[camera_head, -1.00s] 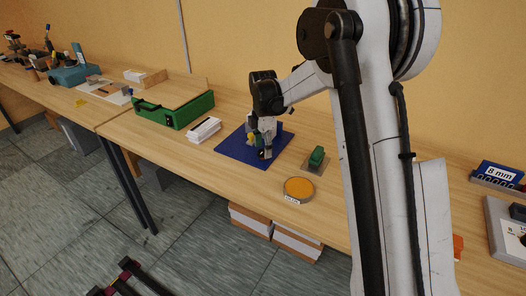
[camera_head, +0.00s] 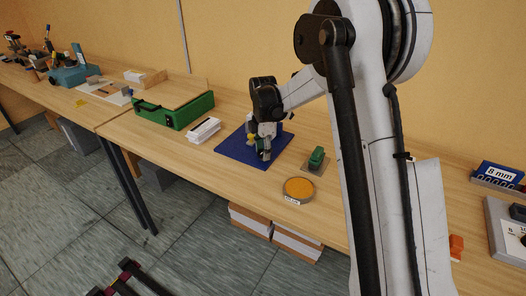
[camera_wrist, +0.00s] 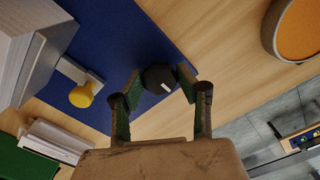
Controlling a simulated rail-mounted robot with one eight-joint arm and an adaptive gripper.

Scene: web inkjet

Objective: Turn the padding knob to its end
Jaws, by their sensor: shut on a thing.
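A black, faceted knob with a white mark (camera_wrist: 158,83) shows in the wrist view above a blue base. My gripper (camera_wrist: 157,76) has one finger on each side of the knob and is shut on it. In the head view my gripper (camera_head: 264,156) points down over the blue base (camera_head: 235,151), and its fingers hide most of the knob. A yellow round knob on a pale block (camera_wrist: 81,96) is at the left in the wrist view, apart from my fingers. I cannot read which knob is labelled padding.
A round orange-topped tin (camera_head: 299,188) and a green-handled block (camera_head: 317,158) stand right of the blue base. A white stack (camera_head: 204,130) and a green case (camera_head: 174,112) stand left. The table's front edge is close.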

